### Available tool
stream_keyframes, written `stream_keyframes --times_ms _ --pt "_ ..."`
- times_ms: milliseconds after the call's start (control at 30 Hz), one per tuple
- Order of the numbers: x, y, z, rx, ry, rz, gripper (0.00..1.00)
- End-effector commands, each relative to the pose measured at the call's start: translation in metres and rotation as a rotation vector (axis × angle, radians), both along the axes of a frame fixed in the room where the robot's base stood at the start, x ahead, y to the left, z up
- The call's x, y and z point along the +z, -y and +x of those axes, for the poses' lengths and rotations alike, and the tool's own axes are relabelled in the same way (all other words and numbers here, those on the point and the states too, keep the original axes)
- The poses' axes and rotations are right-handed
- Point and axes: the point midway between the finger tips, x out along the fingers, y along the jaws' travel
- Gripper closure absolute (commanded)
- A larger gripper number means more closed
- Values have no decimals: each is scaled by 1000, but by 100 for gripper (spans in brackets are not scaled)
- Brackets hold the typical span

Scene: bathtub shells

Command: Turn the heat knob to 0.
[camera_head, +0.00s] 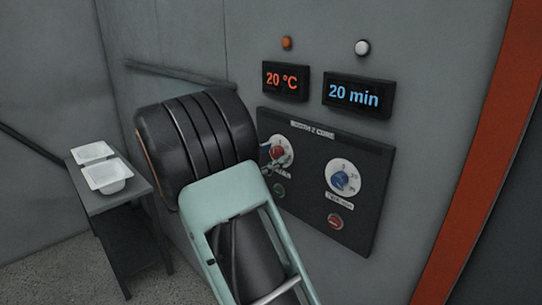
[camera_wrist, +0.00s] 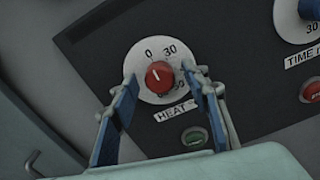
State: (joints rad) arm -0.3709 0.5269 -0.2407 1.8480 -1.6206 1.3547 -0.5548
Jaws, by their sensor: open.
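The red heat knob (camera_wrist: 159,77) sits on a white round dial above the label HEAT. Its short white mark lies at the upper left of the knob, on the side toward the printed 0. The dial also shows 30 and a lower number partly hidden by a finger. My gripper (camera_wrist: 160,75) is open, with one blue-padded finger on each side of the knob. I cannot tell whether the fingers touch it. In the head view the knob (camera_head: 278,153) is partly covered by my gripper. The orange display (camera_head: 285,80) reads 20 °C.
A blue time knob (camera_head: 341,181) is to the right on the same dark panel (camera_head: 310,195), with a green button (camera_head: 279,190) and a red button (camera_head: 335,221) below. A blue display (camera_head: 357,95) reads 20 min. A small table with white trays (camera_head: 107,175) stands at left.

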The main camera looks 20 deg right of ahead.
Motion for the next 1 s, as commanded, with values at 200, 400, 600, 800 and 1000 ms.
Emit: stream_keyframes --times_ms 200,400,600,800,1000 --pt "1 -8 -2 3 1 0 57" --pt "0 -43 -14 6 1 0 57" --pt "0 -83 -29 5 0 0 57" --pt "0 -107 -38 2 0 0 57" --pt "0 -113 -41 0 0 1 57"
